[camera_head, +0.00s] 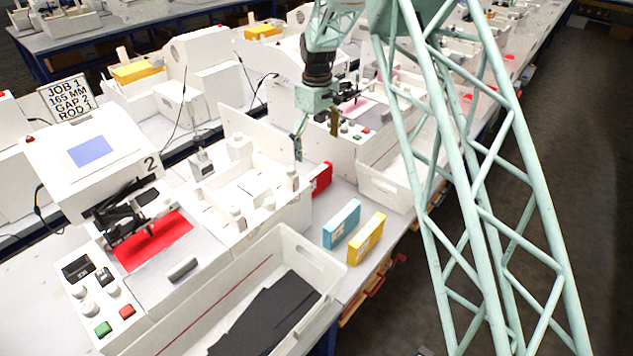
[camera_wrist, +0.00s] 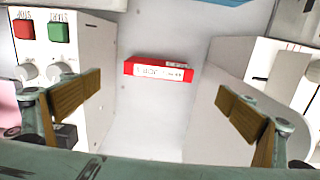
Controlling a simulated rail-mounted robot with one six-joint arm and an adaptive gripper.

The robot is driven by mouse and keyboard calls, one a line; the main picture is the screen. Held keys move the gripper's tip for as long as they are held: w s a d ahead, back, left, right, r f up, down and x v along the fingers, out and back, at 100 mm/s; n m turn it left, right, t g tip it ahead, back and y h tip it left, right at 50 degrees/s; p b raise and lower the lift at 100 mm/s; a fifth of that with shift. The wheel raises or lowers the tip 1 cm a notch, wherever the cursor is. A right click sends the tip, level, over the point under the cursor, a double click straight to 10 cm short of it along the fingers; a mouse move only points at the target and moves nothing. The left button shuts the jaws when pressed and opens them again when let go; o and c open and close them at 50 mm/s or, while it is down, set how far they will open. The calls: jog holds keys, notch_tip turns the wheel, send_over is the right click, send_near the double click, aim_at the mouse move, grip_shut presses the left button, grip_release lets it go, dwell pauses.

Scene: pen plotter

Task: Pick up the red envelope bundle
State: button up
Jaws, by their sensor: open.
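The red envelope bundle (camera_head: 322,178) stands on the grey bench, next to the white tray unit, in the head view. In the wrist view the red bundle (camera_wrist: 158,70) lies ahead between my fingers, with a white printed label on its face. My gripper (camera_head: 316,134) is above and near the bundle in the head view. In the wrist view my gripper (camera_wrist: 160,100) is open, with its tan finger pads wide apart on either side and nothing between them. The bundle is apart from both pads. Part of the bundle is hidden by the tray unit in the head view.
A blue bundle (camera_head: 341,224) and a yellow bundle (camera_head: 366,239) stand to the right of the red one. A white machine with red and green buttons (camera_wrist: 62,75) is close on the left in the wrist view. A white housing (camera_wrist: 262,85) is close on the right.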

aim_at(316, 172)
jog(key=shift+w+a+f, duration=0.15)
jog(key=shift+a+f, duration=0.05)
jog(key=shift+f, duration=0.2)
notch_tip(316, 172, down, 7)
jog(key=shift+f, duration=0.8)
dwell(0.4)
jog(key=shift+w+f+b, duration=0.2)
jog(key=shift+f+b, duration=0.25)
jog(key=shift+f, duration=2.15)
jog(key=shift+c, duration=0.2)
jog(key=c, duration=0.6)
